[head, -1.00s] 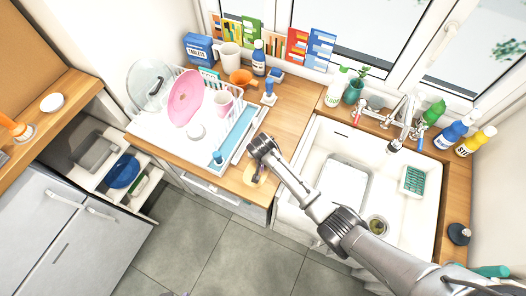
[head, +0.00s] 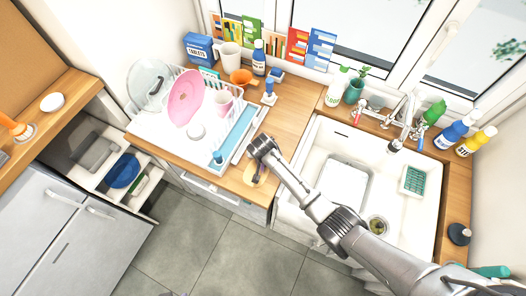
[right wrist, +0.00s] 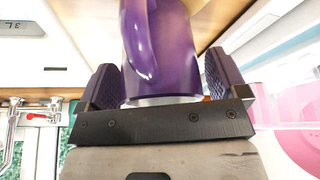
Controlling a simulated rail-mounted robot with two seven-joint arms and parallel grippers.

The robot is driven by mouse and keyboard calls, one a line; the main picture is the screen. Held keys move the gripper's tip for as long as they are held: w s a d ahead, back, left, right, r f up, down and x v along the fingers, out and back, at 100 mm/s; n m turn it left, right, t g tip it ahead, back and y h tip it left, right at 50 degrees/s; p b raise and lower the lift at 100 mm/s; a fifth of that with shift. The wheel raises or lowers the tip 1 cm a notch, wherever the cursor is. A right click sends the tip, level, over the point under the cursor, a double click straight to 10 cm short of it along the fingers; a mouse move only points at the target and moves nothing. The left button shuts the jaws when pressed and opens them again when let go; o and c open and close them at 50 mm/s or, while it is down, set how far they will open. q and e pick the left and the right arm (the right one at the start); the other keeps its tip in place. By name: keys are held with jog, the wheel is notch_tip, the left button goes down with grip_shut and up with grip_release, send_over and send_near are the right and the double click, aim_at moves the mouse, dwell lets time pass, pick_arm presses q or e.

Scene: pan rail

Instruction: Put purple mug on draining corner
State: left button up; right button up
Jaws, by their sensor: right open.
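The purple mug (right wrist: 175,45) fills the top middle of the right wrist view, between the two fingers of my right gripper (right wrist: 160,65). A gap shows beside the mug, and the jaws are open around it. In the head view my right gripper (head: 261,160) is over the front right of the wooden counter; a small dark purple patch shows beneath it, with the mug mostly hidden. The white draining tray (head: 158,137) with its dish rack is to its left; I cannot tell which part is the draining corner. My left gripper is out of view.
A pink plate (head: 185,97) and pink mug (head: 223,103) stand in the rack. A blue strip (head: 235,135) lies along the tray's right side. The white sink (head: 310,160) is right of the counter, with the tap (head: 403,115) behind. Bottles crowd the back right.

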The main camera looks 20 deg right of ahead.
jog(key=v, duration=1)
jog(key=shift+s+a+r, duration=0.1)
jog(key=shift+r, duration=0.25)
jog(key=shift+v, duration=0.8)
jog(key=shift+f, duration=0.1)
jog(key=s+d+f+n+y, duration=0.1)
jog(key=s+d+n, duration=0.2)
jog(key=s, duration=1.3)
jog(key=s+d+n+y, duration=0.1)
jog(key=s+d+n, duration=0.2)
jog(key=s, duration=1.3)
jog(key=shift+s+d+f+n, duration=0.25)
jog(key=shift+s+f+n, duration=0.15)
jog(key=shift+r+p, duration=1.1)
jog(key=shift+r, duration=0.1)
